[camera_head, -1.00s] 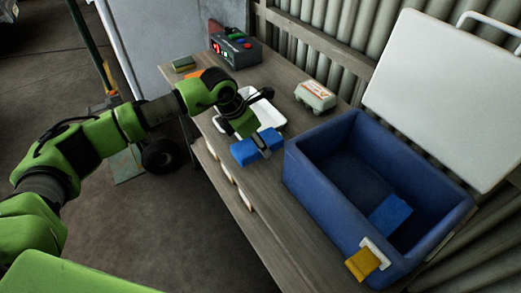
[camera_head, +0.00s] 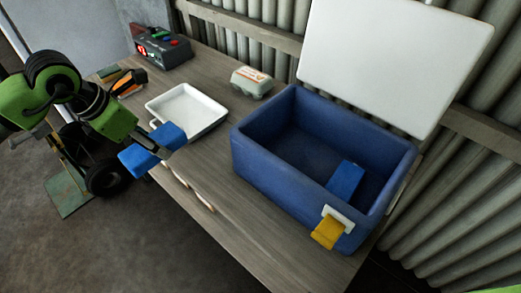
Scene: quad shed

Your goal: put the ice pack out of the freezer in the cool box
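A blue ice pack (camera_head: 143,158) is in my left gripper (camera_head: 166,146), which is shut on it. The gripper holds it out past the table's front edge, in front of the white tray. The open blue cool box (camera_head: 262,162) stands on the table to the right, its white lid (camera_head: 395,60) raised at the back. Another blue pack (camera_head: 345,180) lies inside the cool box on its floor, toward the right end. A yellow latch (camera_head: 327,232) hangs at the box's front right. My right gripper is not in view.
The white tray (camera_head: 187,110) is empty on the wooden table (camera_head: 225,205). An egg carton (camera_head: 251,82) sits behind it. A grey device with coloured buttons (camera_head: 160,50) and an orange-and-black object (camera_head: 129,83) are at the far left.

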